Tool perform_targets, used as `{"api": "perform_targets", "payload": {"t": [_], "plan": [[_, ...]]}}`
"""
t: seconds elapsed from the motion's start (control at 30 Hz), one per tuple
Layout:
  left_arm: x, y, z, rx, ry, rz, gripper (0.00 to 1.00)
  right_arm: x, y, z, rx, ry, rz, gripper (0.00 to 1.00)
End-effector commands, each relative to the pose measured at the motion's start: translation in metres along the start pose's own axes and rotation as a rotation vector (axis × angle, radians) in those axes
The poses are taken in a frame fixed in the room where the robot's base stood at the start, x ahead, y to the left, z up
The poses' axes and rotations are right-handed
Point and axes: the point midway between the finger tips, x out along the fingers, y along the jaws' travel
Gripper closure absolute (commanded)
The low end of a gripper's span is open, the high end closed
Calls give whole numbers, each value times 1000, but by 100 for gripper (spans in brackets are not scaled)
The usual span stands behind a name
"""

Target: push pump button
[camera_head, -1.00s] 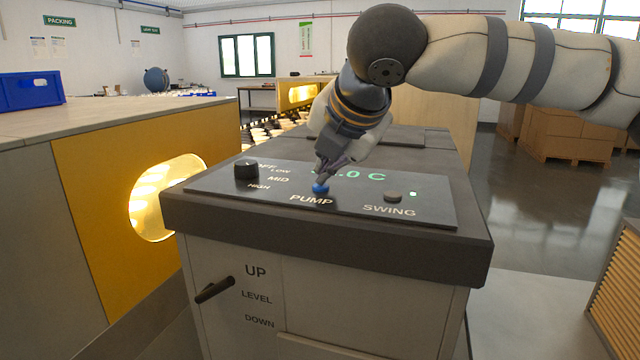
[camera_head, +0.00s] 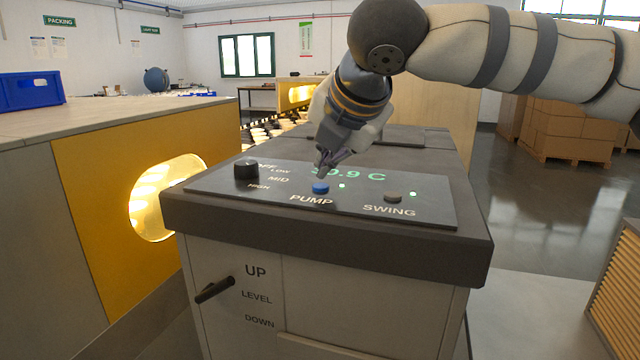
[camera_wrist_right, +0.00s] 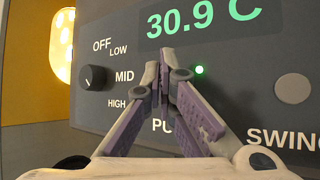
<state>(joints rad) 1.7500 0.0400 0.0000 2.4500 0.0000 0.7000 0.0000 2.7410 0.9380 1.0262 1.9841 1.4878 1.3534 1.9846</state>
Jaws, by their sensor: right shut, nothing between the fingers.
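The blue pump button (camera_head: 320,188) sits on the dark control panel (camera_head: 230,190), above the word PUMP. A green light (camera_head: 341,185) is lit just right of it, and it also shows in the wrist view (camera_wrist_right: 200,70). My right gripper (camera_head: 322,174) is shut and empty, with its tips just above and behind the button, apparently apart from it. In the right wrist view its closed fingers (camera_wrist_right: 160,75) hide the button and part of the PUMP label. The display (camera_wrist_right: 200,20) reads 30.9 C. My left gripper is not in view.
A black knob (camera_head: 246,168) marked OFF, LOW, MID and HIGH is left of the button. A grey SWING button (camera_head: 393,197) with a lit green light is to the right. A lever (camera_head: 215,291) sticks out of the cabinet front. A yellow housing (camera_head: 90,190) stands at the left.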

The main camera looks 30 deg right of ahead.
Motion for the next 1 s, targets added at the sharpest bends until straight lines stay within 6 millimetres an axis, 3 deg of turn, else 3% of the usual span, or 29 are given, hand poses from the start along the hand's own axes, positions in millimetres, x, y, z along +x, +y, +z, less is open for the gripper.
{"api": "perform_targets", "payload": {"t": [0.5, 1.0], "plan": [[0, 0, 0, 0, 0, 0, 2, -40, 30, 29, 0, -1, 1, 100], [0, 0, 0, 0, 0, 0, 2, -42, 30, 30, -1, 0, 1, 100]]}}
